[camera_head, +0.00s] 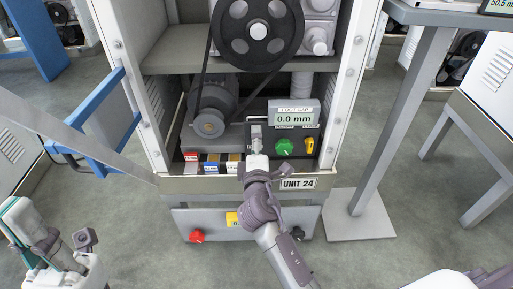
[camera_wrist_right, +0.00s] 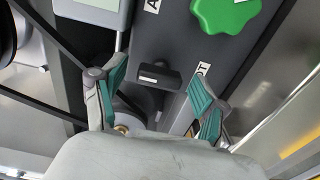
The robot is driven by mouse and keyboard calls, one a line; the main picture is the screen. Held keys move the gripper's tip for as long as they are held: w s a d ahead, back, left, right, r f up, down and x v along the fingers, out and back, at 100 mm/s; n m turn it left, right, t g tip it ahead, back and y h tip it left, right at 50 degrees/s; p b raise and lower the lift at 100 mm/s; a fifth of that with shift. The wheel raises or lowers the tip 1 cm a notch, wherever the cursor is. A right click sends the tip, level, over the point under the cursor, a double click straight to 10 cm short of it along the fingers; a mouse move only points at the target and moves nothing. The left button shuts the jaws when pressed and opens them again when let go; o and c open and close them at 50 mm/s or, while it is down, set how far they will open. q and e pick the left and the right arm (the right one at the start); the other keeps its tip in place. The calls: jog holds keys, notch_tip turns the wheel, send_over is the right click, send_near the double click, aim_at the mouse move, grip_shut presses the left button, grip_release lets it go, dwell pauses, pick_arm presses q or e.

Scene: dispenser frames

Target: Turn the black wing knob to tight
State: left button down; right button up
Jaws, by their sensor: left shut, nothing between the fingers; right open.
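The black wing knob (camera_wrist_right: 160,75) shows in the right wrist view as a short dark bar on the grey panel, lying crosswise in the picture. My right gripper (camera_wrist_right: 156,88) is open, with one teal-padded finger on each side of the knob. No contact between pads and knob is visible. In the head view my right gripper (camera_head: 256,143) is at the front of the machine below the display, and I cannot make out the black knob there. My left gripper (camera_head: 18,212) is shut and empty at the lower left, away from the machine.
A green knob (camera_head: 284,147) and a yellow knob (camera_head: 310,145) sit right of my right gripper. The display (camera_head: 293,114) reads 0.0 mm. Red, blue and yellow blocks (camera_head: 210,166) lie to the left. A red button (camera_head: 197,236) is on the lower panel. A blue rail (camera_head: 105,125) stands at left.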

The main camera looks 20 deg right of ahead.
jog(key=v, duration=1.2)
